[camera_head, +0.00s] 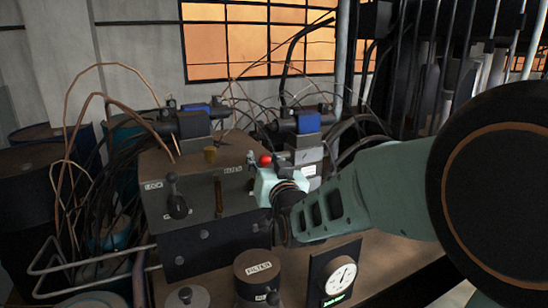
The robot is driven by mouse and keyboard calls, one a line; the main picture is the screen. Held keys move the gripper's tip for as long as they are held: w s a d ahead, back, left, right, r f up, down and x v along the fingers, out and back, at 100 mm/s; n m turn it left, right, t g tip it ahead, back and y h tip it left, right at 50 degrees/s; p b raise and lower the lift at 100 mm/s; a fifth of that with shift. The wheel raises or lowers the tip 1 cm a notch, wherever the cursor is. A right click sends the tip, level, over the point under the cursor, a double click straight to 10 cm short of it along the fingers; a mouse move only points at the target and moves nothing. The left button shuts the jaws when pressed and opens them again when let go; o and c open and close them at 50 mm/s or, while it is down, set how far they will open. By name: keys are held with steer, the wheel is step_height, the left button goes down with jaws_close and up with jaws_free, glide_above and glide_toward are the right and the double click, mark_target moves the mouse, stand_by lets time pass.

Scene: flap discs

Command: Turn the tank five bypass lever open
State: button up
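A dark valve block (205,190) stands left of centre. A black lever with a round knob (177,205) rises from its left side, beside a plate reading "LOCK". A thin brownish upright handle (218,198) stands near its right side, below a small plate that I cannot read clearly. A red ball knob (265,160) shows at the block's right, close to my gripper (270,172). I cannot tell whether the gripper touches it. My arm comes in from the right and hides part of this area. No marking for tank five or bypass is legible.
A filter cap (259,266) and a gauge (335,277) stand in front. Blue-topped valves (307,123) and many cables rise behind. A bent pipe rail (85,262) and dark drums (40,190) are at left. Some bench top is clear at right front.

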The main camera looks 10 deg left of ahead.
jaws_close()
stand_by(0.3)
stand_by(0.3)
